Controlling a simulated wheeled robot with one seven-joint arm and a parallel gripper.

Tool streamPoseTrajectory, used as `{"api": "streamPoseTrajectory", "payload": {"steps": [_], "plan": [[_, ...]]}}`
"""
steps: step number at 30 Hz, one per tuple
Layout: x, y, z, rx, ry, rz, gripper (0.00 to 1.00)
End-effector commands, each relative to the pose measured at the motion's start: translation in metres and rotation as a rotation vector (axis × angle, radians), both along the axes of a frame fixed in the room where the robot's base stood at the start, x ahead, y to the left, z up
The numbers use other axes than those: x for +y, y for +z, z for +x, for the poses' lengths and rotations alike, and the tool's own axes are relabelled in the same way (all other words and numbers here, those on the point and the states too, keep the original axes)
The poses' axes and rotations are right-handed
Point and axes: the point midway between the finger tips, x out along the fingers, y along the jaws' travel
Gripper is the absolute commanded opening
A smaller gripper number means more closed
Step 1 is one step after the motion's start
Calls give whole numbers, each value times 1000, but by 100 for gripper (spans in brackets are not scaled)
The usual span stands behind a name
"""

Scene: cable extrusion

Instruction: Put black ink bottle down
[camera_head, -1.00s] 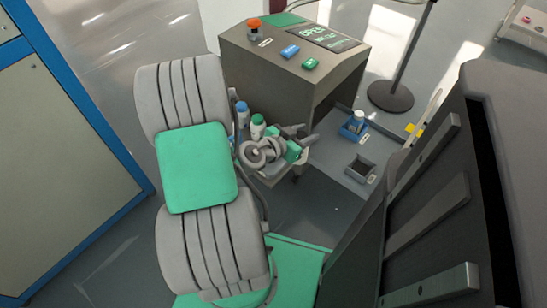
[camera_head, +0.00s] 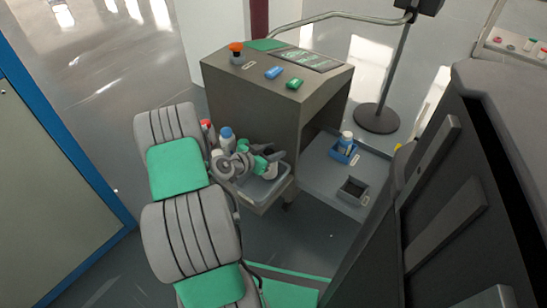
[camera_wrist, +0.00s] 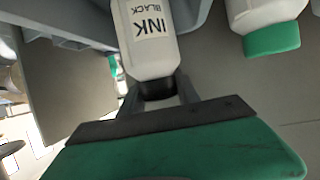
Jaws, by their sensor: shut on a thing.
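The black ink bottle (camera_wrist: 150,42) is white with a label reading "INK BLACK" and a black cap (camera_wrist: 157,88). In the wrist view my gripper (camera_wrist: 160,98) is shut on it at the cap end. In the head view my gripper (camera_head: 277,158) is over the grey tray (camera_head: 284,188) on the console's front; the held bottle is mostly hidden there by the gripper.
Bottles with red (camera_head: 206,124) and blue (camera_head: 227,133) caps stand left of my gripper. A green-capped bottle (camera_wrist: 270,38) is close in the wrist view. Right of the console (camera_head: 240,100) are a blue holder with a bottle (camera_head: 346,140) and an empty dark holder (camera_head: 353,190).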

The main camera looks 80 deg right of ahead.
Motion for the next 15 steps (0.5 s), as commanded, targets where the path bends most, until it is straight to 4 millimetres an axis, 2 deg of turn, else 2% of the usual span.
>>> {"api": "streamPoseTrajectory", "payload": {"steps": [1, 2, 12, 13, 15], "plan": [[0, -15, 0, 2, 0, 1, 0], [0, -17, 0, 1, -1, 1, 0], [0, -19, 0, 0, 0, -1, 0], [0, -18, 0, 0, 0, 0, 40], [0, -18, 0, 0, 0, 0, 45]]}}
